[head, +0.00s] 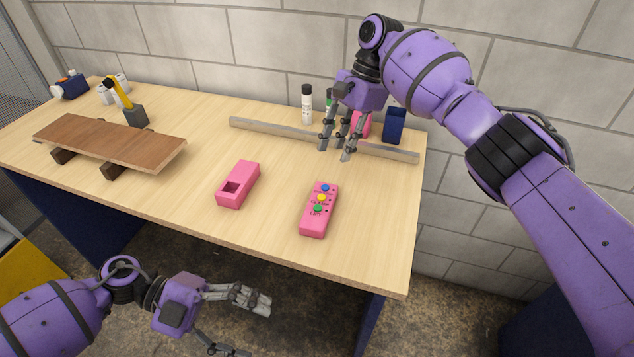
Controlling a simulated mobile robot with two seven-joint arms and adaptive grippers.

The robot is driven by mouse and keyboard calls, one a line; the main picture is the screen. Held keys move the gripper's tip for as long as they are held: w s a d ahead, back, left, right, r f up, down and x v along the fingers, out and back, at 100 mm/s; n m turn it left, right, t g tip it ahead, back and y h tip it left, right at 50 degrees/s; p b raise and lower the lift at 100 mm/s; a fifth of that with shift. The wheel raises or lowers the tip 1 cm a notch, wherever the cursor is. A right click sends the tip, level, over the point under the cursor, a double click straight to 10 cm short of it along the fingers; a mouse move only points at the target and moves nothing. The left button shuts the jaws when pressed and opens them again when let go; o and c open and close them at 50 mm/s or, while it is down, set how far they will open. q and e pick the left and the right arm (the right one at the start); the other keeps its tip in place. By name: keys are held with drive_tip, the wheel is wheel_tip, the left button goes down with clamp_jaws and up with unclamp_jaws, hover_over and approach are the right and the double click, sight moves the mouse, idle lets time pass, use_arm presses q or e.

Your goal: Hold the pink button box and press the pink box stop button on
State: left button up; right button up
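A pink button box (318,222) lies on the table near its right front edge. Its top carries blue, yellow and green buttons in a row, with small dark markings beside them. A second pink box (243,178) with a dark square recess lies to its left. My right gripper (335,153) points down above the back right of the table, behind the button box and apart from it. Its fingers are spread and empty. My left gripper (258,328) is in front of the table, below its front edge. Its fingers are spread and empty.
A long grey bar (270,131) runs along the table's back. Behind it stand a white bottle (307,104), a dark blue block (394,126) and a partly hidden pink item (361,122). A brown board (115,142) on dark supports and a yellow-handled tool (118,93) stand at left.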

use_arm(q)
drive_tip(key=w+d+r+m+y, duration=0.2)
drive_tip(key=w+d+m+y, duration=0.1)
drive_tip(key=w+d+m, duration=0.1)
drive_tip(key=w+d+r+m+g+y, duration=0.1)
drive_tip(key=w+d+r+m+y, duration=0.1)
drive_tip(key=w+d+m, duration=0.3)
drive_tip(key=w+d+r+m+y, duration=0.3)
drive_tip(key=w+d+m+y, duration=0.1)
drive_tip(key=d, duration=0.5)
drive_tip(key=shift+w+d+m, duration=0.35)
drive_tip(key=shift+w+m, duration=0.35)
drive_tip(key=shift+w, duration=0.15)
drive_tip(key=w+a+r+t+y, duration=0.2)
drive_tip(key=w+y, duration=0.1)
drive_tip(key=w, duration=0.3)
drive_tip(key=r+n+t+y, duration=0.1)
drive_tip(key=n+t+y, duration=0.1)
drive_tip(key=n, duration=0.1)
hover_over(317, 208)
drive_tip(key=shift+s+d, duration=0.2)
drive_tip(key=shift+s, duration=0.05)
drive_tip(key=shift+w+a, duration=0.15)
drive_tip(key=shift+a, duration=0.05)
drive_tip(key=shift+f, duration=0.4)
wheel_tip(317, 208, down, 7)
drive_tip(key=shift+r, duration=0.15)
